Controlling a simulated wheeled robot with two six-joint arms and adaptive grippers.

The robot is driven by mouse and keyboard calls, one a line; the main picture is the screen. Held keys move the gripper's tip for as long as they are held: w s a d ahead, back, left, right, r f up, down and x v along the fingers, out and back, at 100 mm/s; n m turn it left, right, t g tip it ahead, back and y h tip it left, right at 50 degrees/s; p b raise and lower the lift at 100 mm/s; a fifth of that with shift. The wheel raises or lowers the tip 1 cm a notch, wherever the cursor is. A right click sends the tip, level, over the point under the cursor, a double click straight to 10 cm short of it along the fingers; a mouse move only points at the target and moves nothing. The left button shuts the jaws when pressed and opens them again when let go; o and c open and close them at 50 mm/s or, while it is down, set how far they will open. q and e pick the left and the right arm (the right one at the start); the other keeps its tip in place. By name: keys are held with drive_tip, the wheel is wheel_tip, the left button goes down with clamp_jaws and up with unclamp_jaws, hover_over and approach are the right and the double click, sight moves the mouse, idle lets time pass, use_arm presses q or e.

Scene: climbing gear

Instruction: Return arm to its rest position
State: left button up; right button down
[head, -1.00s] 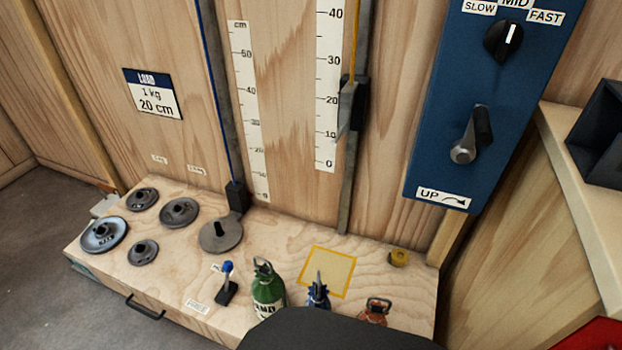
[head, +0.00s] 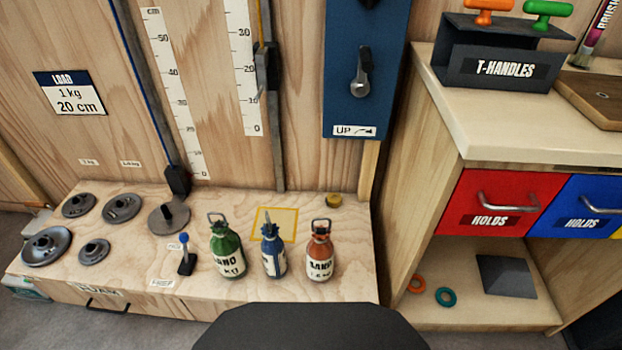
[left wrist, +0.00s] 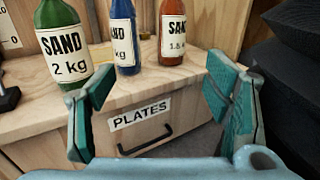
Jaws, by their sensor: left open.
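In the left wrist view my left gripper (left wrist: 160,72) is open, with its two teal-padded fingers wide apart and nothing held between them. Beyond the fingers is the bench front with a drawer labelled PLATES (left wrist: 140,113). A green sand bottle (left wrist: 68,48), a blue one (left wrist: 124,40) and an orange one (left wrist: 172,38) stand on the bench past the fingertips. Neither gripper nor forearm shows in the head view. My right gripper is not in view.
The head view shows several weight plates (head: 121,208) on the low bench (head: 330,270), with upright green (head: 227,252), blue (head: 275,258) and orange bottles (head: 320,258). A blue crank panel (head: 345,110) is behind. On the right, a cabinet (head: 450,135) carries a T-handles box (head: 490,70).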

use_arm(q)
drive_tip(key=w+a+f+n+g+y, duration=0.1)
drive_tip(key=a+f+n+g+y, duration=0.35)
drive_tip(key=n, duration=0.95)
drive_tip(key=w+a+f+n+g+y, duration=0.1)
drive_tip(key=a+f+n+y, duration=0.55)
drive_tip(key=n, duration=0.75)
drive_tip(key=s+d+r+n+g, duration=0.3)
drive_tip(key=s+n+g, duration=0.4)
drive_tip(key=s+n, duration=0.5)
drive_tip(key=s+a+r+n+g+p, duration=0.1)
drive_tip(key=s+r+p, duration=1.1)
drive_tip(key=p, duration=1.8)
drive_tip(key=s+a+n, duration=0.1)
drive_tip(key=s, duration=0.2)
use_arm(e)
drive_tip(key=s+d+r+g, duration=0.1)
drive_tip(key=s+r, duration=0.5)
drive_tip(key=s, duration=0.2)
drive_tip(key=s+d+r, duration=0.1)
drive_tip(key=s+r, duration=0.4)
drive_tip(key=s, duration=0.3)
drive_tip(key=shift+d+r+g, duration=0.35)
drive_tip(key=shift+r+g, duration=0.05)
